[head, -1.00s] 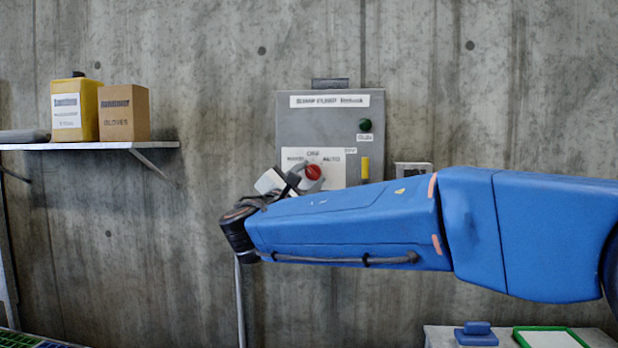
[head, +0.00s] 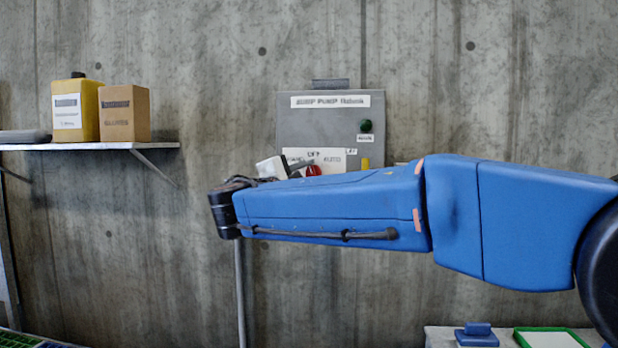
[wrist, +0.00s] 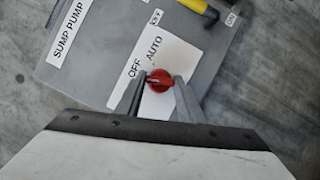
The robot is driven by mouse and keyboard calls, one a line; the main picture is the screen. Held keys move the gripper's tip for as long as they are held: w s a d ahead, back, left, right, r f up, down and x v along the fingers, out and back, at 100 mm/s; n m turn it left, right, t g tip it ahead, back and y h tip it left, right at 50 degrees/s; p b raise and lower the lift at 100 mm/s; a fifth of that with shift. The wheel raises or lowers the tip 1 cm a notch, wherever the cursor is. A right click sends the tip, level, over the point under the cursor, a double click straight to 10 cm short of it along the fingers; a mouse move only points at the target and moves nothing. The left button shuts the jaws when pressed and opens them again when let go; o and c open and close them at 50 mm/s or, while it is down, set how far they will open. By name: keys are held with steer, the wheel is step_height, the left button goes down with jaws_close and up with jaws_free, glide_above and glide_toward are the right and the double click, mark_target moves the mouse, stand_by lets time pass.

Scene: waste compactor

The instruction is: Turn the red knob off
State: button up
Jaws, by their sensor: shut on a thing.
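The red knob (head: 314,170) sits on the grey control box's white label plate, partly hidden behind my arm in the head view. In the wrist view the knob (wrist: 160,80) is between my two grey fingers, and my gripper (wrist: 160,88) is shut on it. A pale line on the knob points left in that view, roughly toward the word OFF (wrist: 135,68). AUTO (wrist: 155,48) is printed above and to the right of OFF there. In the head view only part of my gripper's white body shows; its fingertips cannot be made out.
The grey control box (head: 290,128) on the concrete wall also has a green button (head: 366,126) and a yellow handle (wrist: 198,6). A shelf (head: 70,146) at left holds a yellow container (head: 85,110) and a cardboard box (head: 125,112). A table with a blue object (head: 476,336) is below right.

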steer(key=shift+r+m+g, duration=0.1)
steer(key=shift+m+g, duration=0.6)
steer(key=shift+m, duration=1.1)
steer(key=o, duration=1.1)
steer(key=shift+c, duration=0.2)
steer(key=v, duration=1.7)
steer(key=shift+s, duration=0.25)
